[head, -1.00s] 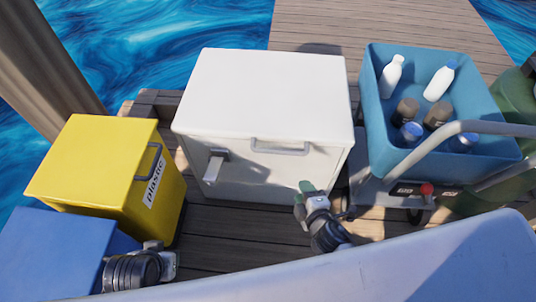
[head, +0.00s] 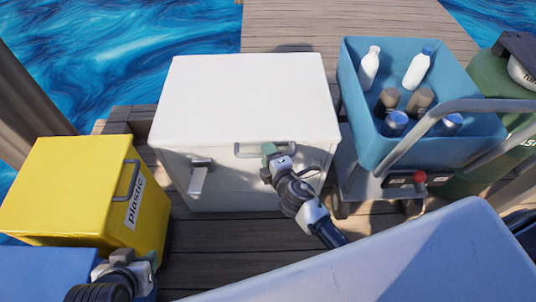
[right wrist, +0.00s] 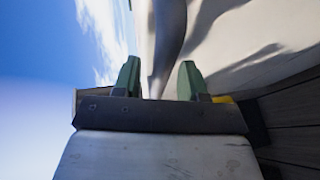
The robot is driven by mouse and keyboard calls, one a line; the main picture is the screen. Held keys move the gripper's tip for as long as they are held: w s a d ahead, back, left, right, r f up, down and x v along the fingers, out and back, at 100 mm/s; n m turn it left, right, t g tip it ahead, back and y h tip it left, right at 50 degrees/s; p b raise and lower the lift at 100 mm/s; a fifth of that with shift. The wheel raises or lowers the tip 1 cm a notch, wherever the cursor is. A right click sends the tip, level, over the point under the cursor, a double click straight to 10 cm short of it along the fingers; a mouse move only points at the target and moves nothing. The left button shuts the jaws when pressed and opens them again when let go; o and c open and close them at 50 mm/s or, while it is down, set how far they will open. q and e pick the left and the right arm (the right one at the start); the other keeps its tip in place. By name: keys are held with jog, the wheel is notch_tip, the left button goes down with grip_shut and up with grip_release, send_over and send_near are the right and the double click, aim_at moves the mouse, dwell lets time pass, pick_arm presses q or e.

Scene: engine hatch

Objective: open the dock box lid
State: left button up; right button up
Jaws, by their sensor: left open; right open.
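The white dock box (head: 240,185) stands on the dock with its white lid (head: 245,95) closed. A grey handle (head: 300,149) is on the lid's front edge, and a grey latch (head: 199,177) is on the front wall, left of it. My left gripper (head: 138,262) is open and empty at the lower left, before the yellow bin.
The yellow bin (head: 65,195) marked "plastic" stands left of the box, with a blue bin (head: 45,275) in front. A cart with a blue crate (head: 430,150) holding several bottles stands close on the right. A green bin (head: 490,150) is beyond it.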

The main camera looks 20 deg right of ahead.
jog(key=shift+w+f, duration=0.1)
jog(key=shift+w, duration=0.2)
grip_shut()
